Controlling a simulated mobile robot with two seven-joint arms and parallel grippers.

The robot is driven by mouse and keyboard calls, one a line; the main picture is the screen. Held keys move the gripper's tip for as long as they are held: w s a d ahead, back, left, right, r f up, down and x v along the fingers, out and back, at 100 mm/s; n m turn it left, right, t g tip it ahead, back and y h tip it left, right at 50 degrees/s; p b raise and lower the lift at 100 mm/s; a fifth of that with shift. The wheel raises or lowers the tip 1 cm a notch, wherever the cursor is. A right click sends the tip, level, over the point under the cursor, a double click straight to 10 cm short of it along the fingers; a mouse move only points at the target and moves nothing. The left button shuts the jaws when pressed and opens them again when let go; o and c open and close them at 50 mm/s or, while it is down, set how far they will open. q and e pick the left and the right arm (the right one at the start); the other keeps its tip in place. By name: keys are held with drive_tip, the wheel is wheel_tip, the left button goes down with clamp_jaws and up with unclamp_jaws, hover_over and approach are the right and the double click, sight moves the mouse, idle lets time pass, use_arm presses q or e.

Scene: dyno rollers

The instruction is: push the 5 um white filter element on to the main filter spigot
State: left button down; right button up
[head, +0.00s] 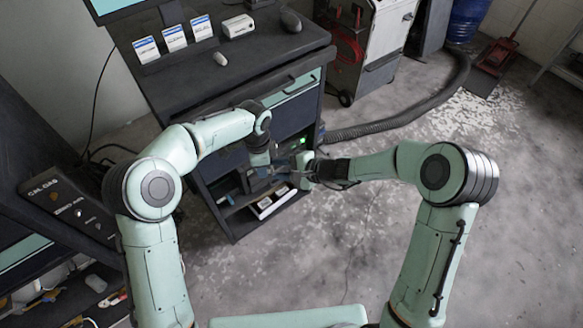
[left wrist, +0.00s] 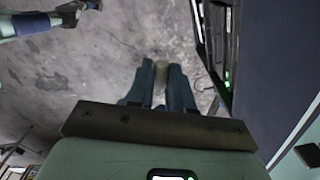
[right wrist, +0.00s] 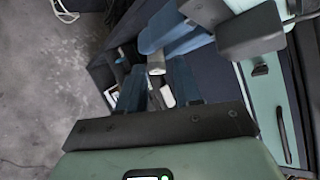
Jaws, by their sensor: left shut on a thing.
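My left gripper (head: 284,180) is in front of the open lower bay of the dark cabinet. In the left wrist view its blue fingers (left wrist: 161,80) are closed on a small pale piece (left wrist: 160,70), probably the white filter element; it is mostly hidden. In the right wrist view a short pale grey-white cylinder (right wrist: 157,68) shows just below the left fingers. My right gripper (right wrist: 156,85) is open, its fingers apart on either side of that cylinder, with no clear contact. I cannot make out the main filter spigot; arms and grippers cover that area.
The dark cabinet (head: 240,70) carries several blue-and-white boxes (head: 174,38) and a small white piece (head: 221,59) on top. A lower shelf holds white items (head: 265,206). A black hose (head: 410,118) runs across the floor.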

drive_tip(key=shift+w+a+f, duration=0.1)
drive_tip(key=shift+a, duration=0.1)
clamp_jaws()
use_arm(q)
drive_tip(key=c, duration=0.9)
unclamp_jaws()
drive_tip(key=shift+c, duration=0.2)
